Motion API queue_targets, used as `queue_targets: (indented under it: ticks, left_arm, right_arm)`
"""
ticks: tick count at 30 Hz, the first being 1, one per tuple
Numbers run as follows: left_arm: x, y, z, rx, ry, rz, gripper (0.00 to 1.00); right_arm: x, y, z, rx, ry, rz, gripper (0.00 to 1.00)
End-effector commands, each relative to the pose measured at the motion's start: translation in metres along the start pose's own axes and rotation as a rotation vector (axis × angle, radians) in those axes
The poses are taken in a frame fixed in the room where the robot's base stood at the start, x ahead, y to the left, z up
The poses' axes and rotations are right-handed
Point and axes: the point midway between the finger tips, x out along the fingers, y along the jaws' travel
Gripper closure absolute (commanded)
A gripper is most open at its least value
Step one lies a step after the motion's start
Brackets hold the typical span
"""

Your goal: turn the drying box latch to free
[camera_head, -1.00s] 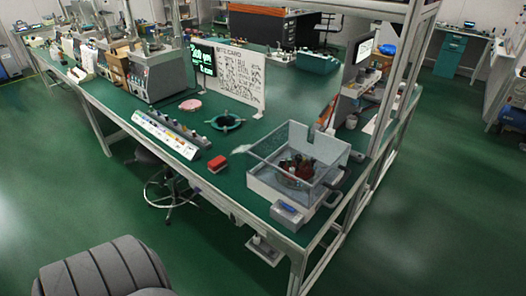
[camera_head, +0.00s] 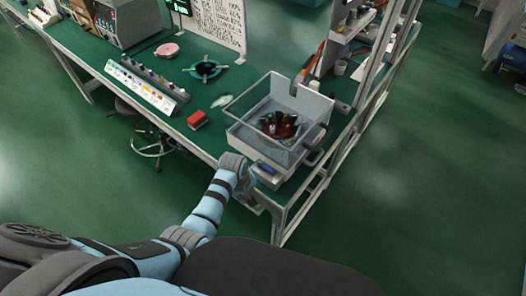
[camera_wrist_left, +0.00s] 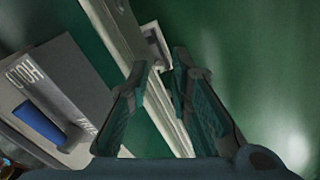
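The drying box (camera_head: 262,145) is a clear-walled box on a pale base at the bench's near corner, with dark and red items inside. A small unit with a blue face (camera_head: 266,168) sits at its front. In the left wrist view a grey panel (camera_wrist_left: 62,72) carries the word HOLD and a second, unclear marking. A blue patch (camera_wrist_left: 38,122) and a grey lever-like part, seemingly the latch (camera_wrist_left: 62,128), lie between them. My left gripper (camera_wrist_left: 163,80) is open and empty, to the right of the panel and apart from it. My right gripper is not in view.
The bench edge (camera_wrist_left: 125,40) runs beneath my left fingers, with green floor beyond. A red block (camera_head: 197,119) and a colour-marked rack (camera_head: 145,85) stand left of the box. A frame post (camera_head: 385,75) rises at the right.

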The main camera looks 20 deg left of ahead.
Motion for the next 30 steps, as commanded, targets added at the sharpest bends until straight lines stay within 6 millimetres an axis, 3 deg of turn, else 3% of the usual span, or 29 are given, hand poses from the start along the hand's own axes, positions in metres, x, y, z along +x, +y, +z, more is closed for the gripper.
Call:
queue_targets:
  ticks: [1,3,6,8,11,21,25,30]
  left_arm:
    - [-0.065,0.039,-0.021,-0.098,0.004,0.025,0.80]
    - [-0.127,0.071,-0.036,-0.229,-0.006,0.037,0.80]
    - [-0.180,0.092,-0.043,-0.343,-0.020,0.041,0.80]
    - [-0.189,0.096,-0.044,-0.374,-0.024,0.039,0.80]
    - [-0.177,0.097,-0.042,-0.384,-0.029,0.033,0.80]
    - [-0.081,0.101,-0.039,-0.378,-0.029,0.033,0.80]
    - [-0.058,0.102,-0.039,-0.378,-0.028,0.034,0.80]
    - [-0.046,0.102,-0.038,-0.378,-0.028,0.035,0.80]
  right_arm:
    - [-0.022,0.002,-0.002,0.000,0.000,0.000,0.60]
    - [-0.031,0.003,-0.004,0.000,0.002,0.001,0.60]
    - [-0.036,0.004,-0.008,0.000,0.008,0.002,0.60]
    - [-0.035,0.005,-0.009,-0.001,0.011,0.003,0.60]
    - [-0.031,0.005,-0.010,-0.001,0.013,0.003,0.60]
    - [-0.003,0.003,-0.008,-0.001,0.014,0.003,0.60]
    - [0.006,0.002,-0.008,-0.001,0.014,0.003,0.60]
    - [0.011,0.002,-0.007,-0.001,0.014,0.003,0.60]
